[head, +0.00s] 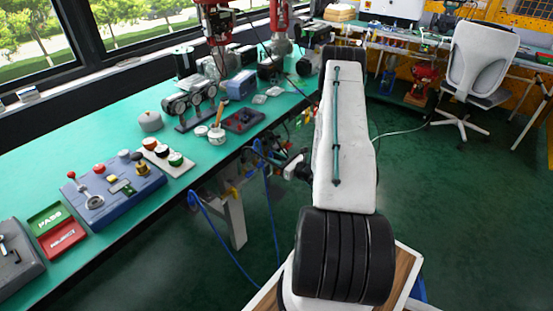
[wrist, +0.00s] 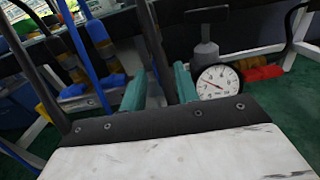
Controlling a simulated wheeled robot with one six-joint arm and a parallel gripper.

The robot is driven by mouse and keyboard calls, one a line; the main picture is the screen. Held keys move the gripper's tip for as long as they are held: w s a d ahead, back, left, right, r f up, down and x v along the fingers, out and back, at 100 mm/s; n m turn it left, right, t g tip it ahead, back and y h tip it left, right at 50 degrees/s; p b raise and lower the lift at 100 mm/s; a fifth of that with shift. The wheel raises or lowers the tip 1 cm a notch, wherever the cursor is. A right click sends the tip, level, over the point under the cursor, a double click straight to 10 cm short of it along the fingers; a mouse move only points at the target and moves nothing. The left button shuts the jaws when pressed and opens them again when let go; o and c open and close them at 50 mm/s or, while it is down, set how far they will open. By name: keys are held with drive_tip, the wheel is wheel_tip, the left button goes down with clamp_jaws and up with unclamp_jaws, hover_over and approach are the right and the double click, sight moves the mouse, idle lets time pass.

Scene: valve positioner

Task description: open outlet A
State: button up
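My gripper (wrist: 160,87) shows its two teal fingers in the wrist view. They stand apart, with a dark bar (wrist: 154,45) visible in the gap; I see no contact with it. To the left are blue fittings (wrist: 78,62) on pipes. To the right is a round white gauge (wrist: 218,82) below a dark grey fitting (wrist: 206,40). No label for outlet A is readable, so I cannot tell which part it is. In the head view my arm hides the gripper's fingers. Small pipe fittings (head: 262,152) show below the bench edge.
A long green bench (head: 110,135) runs along the windows, with control boxes on it. Blue hoses (head: 208,222) hang below its edge. Red and yellow parts (wrist: 262,72) lie right of the gauge. A white chair (head: 480,62) stands back right. The green floor (head: 425,185) is open there.

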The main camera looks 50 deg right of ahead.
drive_tip(key=s, duration=0.7)
drive_tip(key=shift+s+d, duration=0.3)
drive_tip(key=shift+s, duration=0.1)
